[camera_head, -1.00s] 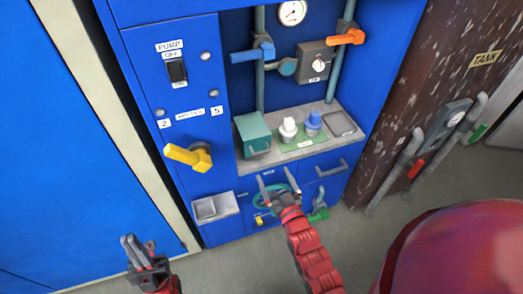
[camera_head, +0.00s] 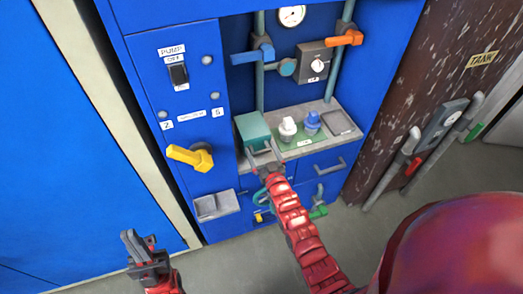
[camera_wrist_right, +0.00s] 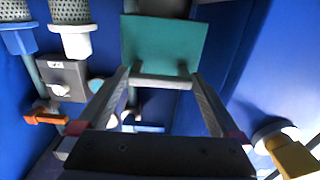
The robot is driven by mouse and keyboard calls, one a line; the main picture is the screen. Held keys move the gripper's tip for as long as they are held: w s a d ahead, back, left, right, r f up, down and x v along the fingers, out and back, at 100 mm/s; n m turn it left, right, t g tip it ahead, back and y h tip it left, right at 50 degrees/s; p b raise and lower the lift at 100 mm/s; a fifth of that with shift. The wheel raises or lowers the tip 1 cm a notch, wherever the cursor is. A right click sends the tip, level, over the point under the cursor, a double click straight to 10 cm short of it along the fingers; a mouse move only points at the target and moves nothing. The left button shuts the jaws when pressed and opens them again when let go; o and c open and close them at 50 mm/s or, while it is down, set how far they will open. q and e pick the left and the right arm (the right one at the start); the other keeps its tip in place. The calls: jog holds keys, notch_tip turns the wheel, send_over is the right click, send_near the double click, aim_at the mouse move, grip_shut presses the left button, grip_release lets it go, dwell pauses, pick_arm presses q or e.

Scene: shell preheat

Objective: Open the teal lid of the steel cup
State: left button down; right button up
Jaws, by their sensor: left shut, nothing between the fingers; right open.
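The teal lid (camera_head: 252,128) is a boxy block at the left end of the grey shelf. It appears shut. The steel cup under it is mostly hidden. In the right wrist view the teal lid (camera_wrist_right: 163,42) fills the top middle, with a pale grey strip along its edge. My right gripper (camera_head: 262,152) is open just in front of the lid. In the right wrist view its fingertips (camera_wrist_right: 160,76) lie on either side of the grey strip; I cannot tell whether they touch. My left gripper (camera_head: 137,246) is shut and empty, low at the left, away from the shelf.
White (camera_head: 288,127) and blue (camera_head: 312,122) knobbed items stand right of the lid, on a green mat. A dark flat tray (camera_head: 338,123) is at the shelf's right end. A yellow handle (camera_head: 190,156) sticks out at the left, above a small grey bin (camera_head: 216,205).

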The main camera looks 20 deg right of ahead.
grip_shut()
dwell(0.3)
jog(key=shift+r, duration=0.1)
